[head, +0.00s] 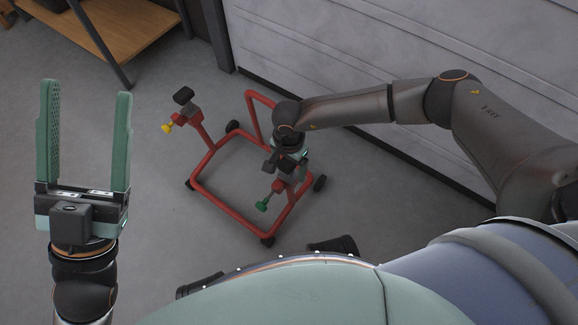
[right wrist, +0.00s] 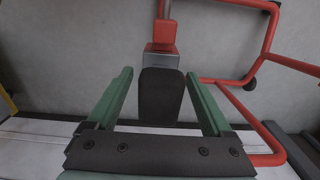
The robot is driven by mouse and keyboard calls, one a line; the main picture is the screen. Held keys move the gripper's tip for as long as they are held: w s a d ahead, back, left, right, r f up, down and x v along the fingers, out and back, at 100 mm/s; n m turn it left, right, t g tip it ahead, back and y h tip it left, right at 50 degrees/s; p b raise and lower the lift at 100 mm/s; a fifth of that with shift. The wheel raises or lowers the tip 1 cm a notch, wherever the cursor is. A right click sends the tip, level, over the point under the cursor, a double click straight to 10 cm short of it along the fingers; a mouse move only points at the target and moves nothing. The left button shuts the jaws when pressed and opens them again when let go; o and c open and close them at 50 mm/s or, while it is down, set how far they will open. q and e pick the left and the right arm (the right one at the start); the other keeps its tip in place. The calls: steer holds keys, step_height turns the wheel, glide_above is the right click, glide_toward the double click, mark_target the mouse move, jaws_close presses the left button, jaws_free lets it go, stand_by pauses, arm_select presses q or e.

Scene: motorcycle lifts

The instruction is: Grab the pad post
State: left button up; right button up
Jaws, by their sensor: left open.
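The red lift stand (head: 228,212) is on the floor in the middle of the head view. Its nearer post carries a black pad, a grey block and a green knob (head: 262,206). In the right wrist view the black pad (right wrist: 161,95) lies between my right gripper's (right wrist: 159,75) two green fingers, with a gap on each side. The gripper is open and does not hold it. In the head view my right wrist partly hides this post. My left gripper (head: 86,110) is open and empty at the left, away from the stand.
The stand's other post has a black pad (head: 183,95) and a yellow knob (head: 167,127). A wooden shelf (head: 120,30) is at the upper left. A grey panelled wall (head: 330,45) runs behind the stand. The floor between my left gripper and the stand is clear.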

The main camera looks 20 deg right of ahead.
jaws_close()
stand_by(0.5)
steer(key=shift+r, duration=0.1)
